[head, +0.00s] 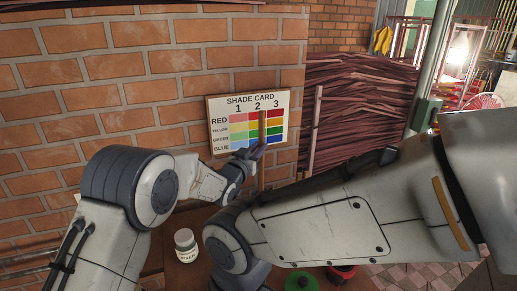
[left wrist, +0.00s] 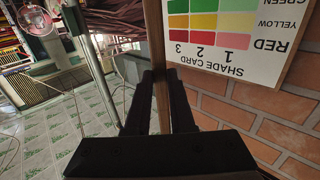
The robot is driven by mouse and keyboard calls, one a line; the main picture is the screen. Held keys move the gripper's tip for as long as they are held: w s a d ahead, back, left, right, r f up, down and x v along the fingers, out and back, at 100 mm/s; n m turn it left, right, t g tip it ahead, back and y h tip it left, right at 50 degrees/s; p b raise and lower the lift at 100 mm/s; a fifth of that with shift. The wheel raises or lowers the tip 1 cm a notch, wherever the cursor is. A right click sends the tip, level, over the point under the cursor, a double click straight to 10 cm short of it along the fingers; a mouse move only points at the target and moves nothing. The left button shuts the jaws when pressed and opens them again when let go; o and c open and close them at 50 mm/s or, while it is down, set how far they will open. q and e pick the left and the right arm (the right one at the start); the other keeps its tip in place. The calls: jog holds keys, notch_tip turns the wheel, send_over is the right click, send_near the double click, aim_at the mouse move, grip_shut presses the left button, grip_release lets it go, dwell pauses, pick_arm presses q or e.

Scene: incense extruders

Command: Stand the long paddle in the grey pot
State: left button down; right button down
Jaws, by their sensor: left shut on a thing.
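My left gripper (head: 256,150) is shut on the long paddle (head: 262,126), a thin brown wooden strip. The paddle stands about upright in front of the shade card in the head view. In the left wrist view, the paddle (left wrist: 157,40) runs between the fingers of the left gripper (left wrist: 161,76). Its lower end is hidden behind my arm in the head view. I cannot make out the grey pot in either view. My right arm crosses the front of the head view, and its gripper does not show.
The shade card (head: 247,120) is on the brick wall (head: 130,75). A white labelled jar (head: 187,247) stands on the brown table (head: 185,274). A red pot (head: 342,273) and a green round thing (head: 302,283) are at the bottom. Dark reddish sticks (head: 365,95) are stacked at right.

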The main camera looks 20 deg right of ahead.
pick_arm(q)
jog(key=shift+f, duration=0.15)
jog(key=c, duration=0.7)
grip_release()
jog(key=b+v, duration=0.3)
jog(key=v, duration=0.7)
jog(key=shift+s+a, duration=0.2)
